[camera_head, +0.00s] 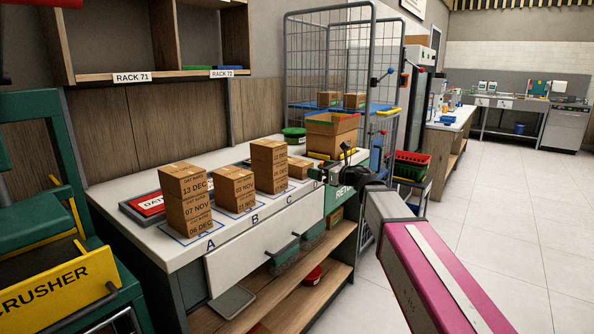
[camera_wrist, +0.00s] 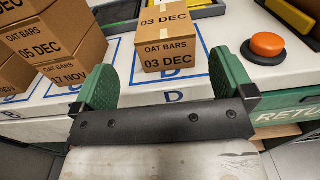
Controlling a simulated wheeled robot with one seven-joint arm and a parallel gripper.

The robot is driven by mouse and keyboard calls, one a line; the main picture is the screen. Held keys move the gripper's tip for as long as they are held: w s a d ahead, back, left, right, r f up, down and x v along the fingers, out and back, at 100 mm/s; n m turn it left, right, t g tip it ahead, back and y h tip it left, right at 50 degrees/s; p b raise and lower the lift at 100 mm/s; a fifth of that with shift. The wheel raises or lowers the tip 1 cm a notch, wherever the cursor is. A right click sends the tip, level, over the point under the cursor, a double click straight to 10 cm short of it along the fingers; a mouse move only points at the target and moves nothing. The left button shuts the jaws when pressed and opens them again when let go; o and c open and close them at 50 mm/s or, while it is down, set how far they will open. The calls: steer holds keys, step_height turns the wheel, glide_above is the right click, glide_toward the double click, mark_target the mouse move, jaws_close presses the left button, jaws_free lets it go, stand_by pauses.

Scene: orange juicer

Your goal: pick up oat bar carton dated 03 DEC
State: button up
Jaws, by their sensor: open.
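The oat bar carton dated 03 DEC (camera_wrist: 167,52) stands alone on the blue-outlined square marked D in the wrist view. Its front reads OAT BARS, 03 DEC, and the date is also on its top. In the head view the carton (camera_head: 298,168) sits at the right end of the row, partly near my arm. My gripper (camera_wrist: 165,84) is open and empty, its two green fingers spread on the near side of the carton, roughly in line with it. The fingers do not appear to touch it. In the head view my gripper (camera_head: 338,168) is dark and small.
An orange button (camera_wrist: 267,45) is close on the right. Stacks A (camera_head: 187,198) and B (camera_head: 234,188) stand farther left. An open box (camera_head: 332,125) is behind.

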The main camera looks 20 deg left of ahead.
mark_target(301, 163)
steer(key=x, duration=0.9)
steer(key=shift+w+a+r, duration=0.1)
steer(key=shift+w+a, duration=0.15)
steer(key=shift+w, duration=0.15)
steer(key=c, duration=0.9)
